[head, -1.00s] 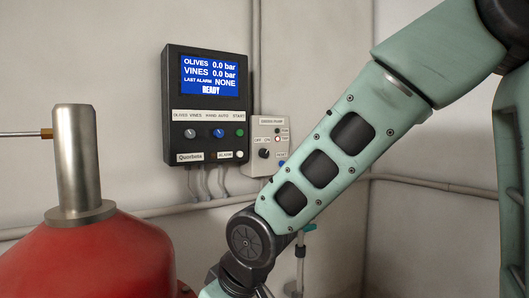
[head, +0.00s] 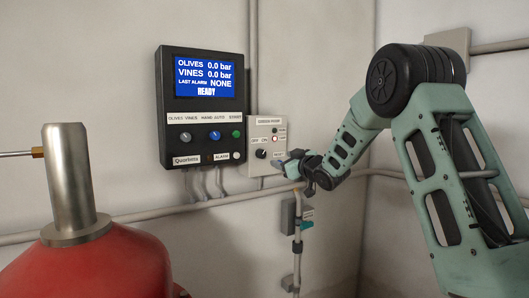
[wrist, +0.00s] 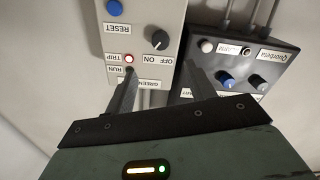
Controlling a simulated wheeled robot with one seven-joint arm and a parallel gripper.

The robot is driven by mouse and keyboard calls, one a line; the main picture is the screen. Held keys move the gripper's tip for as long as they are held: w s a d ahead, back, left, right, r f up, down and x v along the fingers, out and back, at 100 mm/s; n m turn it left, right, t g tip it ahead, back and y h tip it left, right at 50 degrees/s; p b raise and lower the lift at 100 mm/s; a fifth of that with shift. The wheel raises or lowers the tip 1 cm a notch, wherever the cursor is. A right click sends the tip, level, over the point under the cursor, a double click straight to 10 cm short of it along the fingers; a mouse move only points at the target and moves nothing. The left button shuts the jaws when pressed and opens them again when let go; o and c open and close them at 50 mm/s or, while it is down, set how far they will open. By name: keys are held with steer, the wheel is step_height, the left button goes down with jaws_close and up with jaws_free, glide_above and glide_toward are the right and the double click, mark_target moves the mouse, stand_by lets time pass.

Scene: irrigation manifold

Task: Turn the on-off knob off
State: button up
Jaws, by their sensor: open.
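The on-off knob (head: 261,154) is a small black dial below the OFF and ON labels on a light grey box (head: 255,135), right of the dark controller. The knob shows upside down in the wrist view (wrist: 157,39), at the upper middle; its exact setting is too small to tell surely. My gripper (head: 284,164) is just right of the grey box in the head view. In the wrist view my gripper (wrist: 158,82) is open and empty, its two fingers apart and pointing at the panels. The knob lies beyond the fingertips, not between them.
The dark controller (head: 160,120) with knobs and a READY screen is beside the grey box. A TRIP lamp (wrist: 128,58) glows red, and a blue RESET button (wrist: 114,8) is near. A pipe (head: 215,203) runs below; a red tank (head: 100,270) stands front left.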

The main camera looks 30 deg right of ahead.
mark_target(262, 153)
steer(key=w+p, duration=0.1)
steer(key=w, duration=0.3)
steer(key=w+p, duration=0.2)
steer(key=w, duration=0.2)
steer(key=w+p, duration=0.1)
steer(key=w, duration=0.3)
steer(key=shift+w+a, duration=0.35)
steer(key=c, duration=1)
